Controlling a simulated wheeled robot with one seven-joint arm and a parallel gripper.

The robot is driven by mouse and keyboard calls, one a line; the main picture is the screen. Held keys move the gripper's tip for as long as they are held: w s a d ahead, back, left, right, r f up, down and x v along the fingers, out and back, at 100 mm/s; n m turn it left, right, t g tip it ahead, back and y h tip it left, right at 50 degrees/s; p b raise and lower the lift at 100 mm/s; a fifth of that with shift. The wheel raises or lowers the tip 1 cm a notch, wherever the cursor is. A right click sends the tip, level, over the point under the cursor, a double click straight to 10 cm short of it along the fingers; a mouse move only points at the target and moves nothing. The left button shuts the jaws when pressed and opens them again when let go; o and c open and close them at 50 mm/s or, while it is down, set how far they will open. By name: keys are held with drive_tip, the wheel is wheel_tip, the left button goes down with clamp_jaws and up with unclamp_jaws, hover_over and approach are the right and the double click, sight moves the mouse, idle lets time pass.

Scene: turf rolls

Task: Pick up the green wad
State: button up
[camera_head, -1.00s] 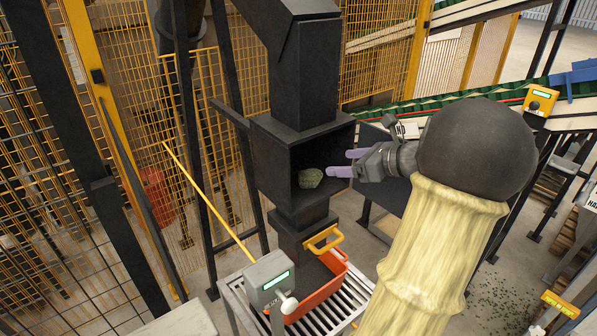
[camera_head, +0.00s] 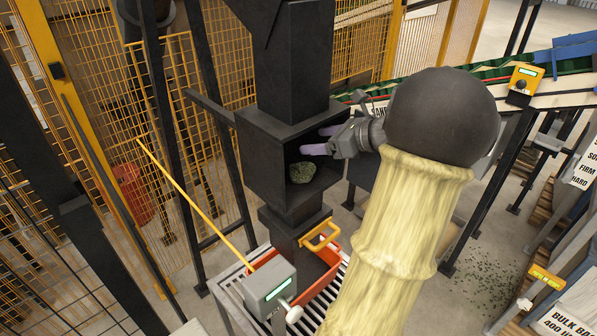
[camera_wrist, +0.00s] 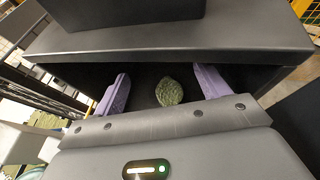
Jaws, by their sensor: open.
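The green wad (camera_head: 302,172) is a rough, dull green lump on the floor of the open-fronted dark box (camera_head: 247,150). It also shows in the wrist view (camera_wrist: 169,92), beyond and between my two fingers. My gripper (camera_head: 318,142) has purple fingers and reaches into the box's opening from the right. In the head view its fingers appear just above the wad. In the wrist view my gripper (camera_wrist: 162,90) is open, with a finger on each side of the wad and gaps between, touching nothing that I can see.
The box's top edge (camera_wrist: 170,45) runs close above my fingers. An orange tray (camera_head: 318,280) sits below on a roller stand (camera_head: 228,290), near a yellow handle (camera_head: 320,236) and a grey control box (camera_head: 270,288). Yellow mesh fencing (camera_head: 180,90) stands behind on the left.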

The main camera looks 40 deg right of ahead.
sight(307, 167)
drive_tip(key=shift+s, duration=0.1)
wheel_tip(307, 167, down, 8)
drive_tip(key=shift+r+p, duration=0.2)
drive_tip(key=shift+p, duration=0.25)
drive_tip(key=shift+p+x, duration=0.3)
drive_tip(key=shift+x, duration=0.9)
drive_tip(key=shift+a+f, duration=0.15)
drive_tip(key=shift+f, duration=0.05)
